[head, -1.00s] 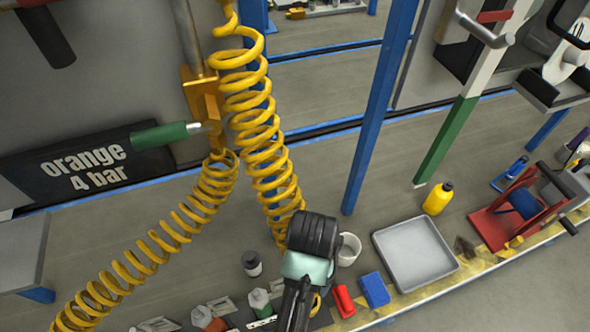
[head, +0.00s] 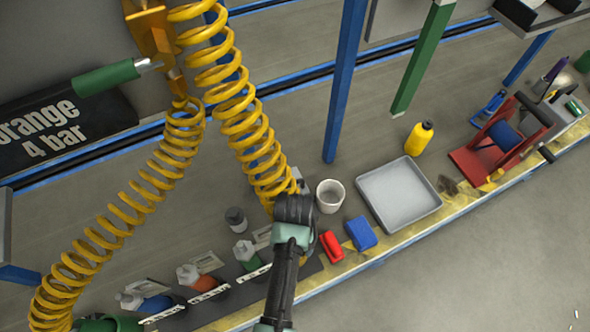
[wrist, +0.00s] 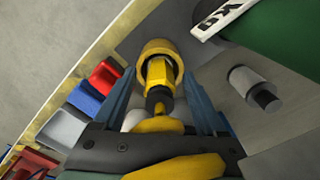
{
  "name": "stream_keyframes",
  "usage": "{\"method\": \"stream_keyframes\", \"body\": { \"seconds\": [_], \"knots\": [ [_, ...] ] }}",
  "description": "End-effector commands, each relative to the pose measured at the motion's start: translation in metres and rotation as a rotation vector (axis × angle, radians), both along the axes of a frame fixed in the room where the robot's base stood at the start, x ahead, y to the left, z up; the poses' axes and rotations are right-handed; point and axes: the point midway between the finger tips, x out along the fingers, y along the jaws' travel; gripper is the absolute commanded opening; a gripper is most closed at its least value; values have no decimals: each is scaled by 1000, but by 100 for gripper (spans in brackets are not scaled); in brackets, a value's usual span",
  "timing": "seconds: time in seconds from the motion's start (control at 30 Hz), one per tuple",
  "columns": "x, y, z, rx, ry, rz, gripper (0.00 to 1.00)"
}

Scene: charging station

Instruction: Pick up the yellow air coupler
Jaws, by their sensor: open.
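The yellow air coupler (wrist: 160,72) shows in the wrist view, end-on, with a round collar, a narrower body and a black section. My gripper (wrist: 157,80) is open, with one blue finger on each side of the coupler. I cannot tell whether either finger touches it. Yellow hose lies right behind it, between the fingers. In the head view my wrist (head: 294,208) is at the lower end of the right-hand yellow coiled hose (head: 243,115); the coupler and fingers are hidden there.
A grey tray (head: 400,194) lies right. A blue post (head: 346,80) stands behind.

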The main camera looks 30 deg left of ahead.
Motion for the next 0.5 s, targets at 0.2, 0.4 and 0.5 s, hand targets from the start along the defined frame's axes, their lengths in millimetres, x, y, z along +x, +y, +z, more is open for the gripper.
{"method": "stream_keyframes", "body": {
  "seconds": [0.2, 0.4, 0.5],
  "knots": [
    [0, 0, 0, 0, -1, 0, 68],
    [0, 0, 0, 0, -1, 0, 32],
    [0, 0, 0, 0, -1, 0, 14]
  ]
}}
